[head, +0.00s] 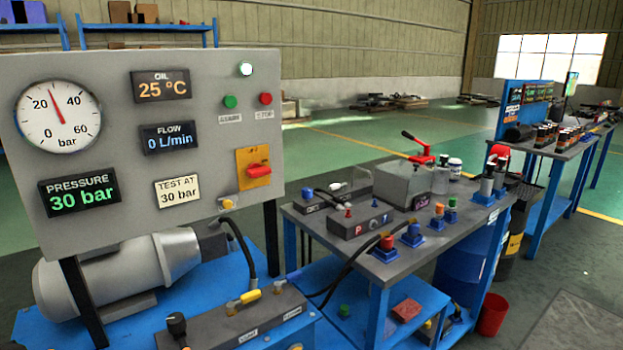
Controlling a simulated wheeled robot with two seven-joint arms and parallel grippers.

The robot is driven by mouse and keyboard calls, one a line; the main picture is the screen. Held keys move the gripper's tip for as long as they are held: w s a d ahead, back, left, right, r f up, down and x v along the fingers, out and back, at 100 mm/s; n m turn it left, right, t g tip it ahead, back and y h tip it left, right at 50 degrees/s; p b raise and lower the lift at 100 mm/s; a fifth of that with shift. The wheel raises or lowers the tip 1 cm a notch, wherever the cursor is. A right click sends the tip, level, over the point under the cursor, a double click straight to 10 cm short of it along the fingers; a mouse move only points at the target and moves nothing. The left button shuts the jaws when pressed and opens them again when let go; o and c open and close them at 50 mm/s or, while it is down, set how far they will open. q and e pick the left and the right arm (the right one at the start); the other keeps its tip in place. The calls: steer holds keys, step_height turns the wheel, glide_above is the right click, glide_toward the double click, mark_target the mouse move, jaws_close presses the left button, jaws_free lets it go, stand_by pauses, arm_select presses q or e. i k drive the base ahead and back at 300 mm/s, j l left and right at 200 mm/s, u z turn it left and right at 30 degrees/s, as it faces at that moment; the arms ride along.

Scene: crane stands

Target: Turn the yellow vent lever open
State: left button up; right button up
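The yellow lever (249,296) sits on top of a grey valve block (225,323) at the bottom of the head view, left of centre. It lies roughly lengthwise along the block, on a brass-coloured fitting. Two small labels are on the block's front edge; the left one seems to read VENT, but the print is small. Neither of my grippers is in view, and nothing touches the lever.
A grey panel (105,235) with a gauge and displays reading 30 bar stands behind the block. A black knob (176,325) rises at the block's left end. A black hose (243,245) passes close behind the lever. A crowded workbench (408,268) stands to the right.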

mark_target(255, 295)
steer(key=i+l+u, duration=0.1)
steer(key=l+u, duration=0.15)
steer(key=u, duration=0.2)
steer(key=i+l+u, duration=0.1)
steer(key=l+u, duration=0.15)
steer(key=u, duration=0.2)
steer(key=l+u, duration=0.3)
steer(key=u, duration=0.15)
steer(key=l+u, duration=0.3)
steer(key=u, duration=0.2)
steer(key=k+l+u, duration=0.1)
steer(key=l+u, duration=0.15)
steer(key=u, duration=0.2)
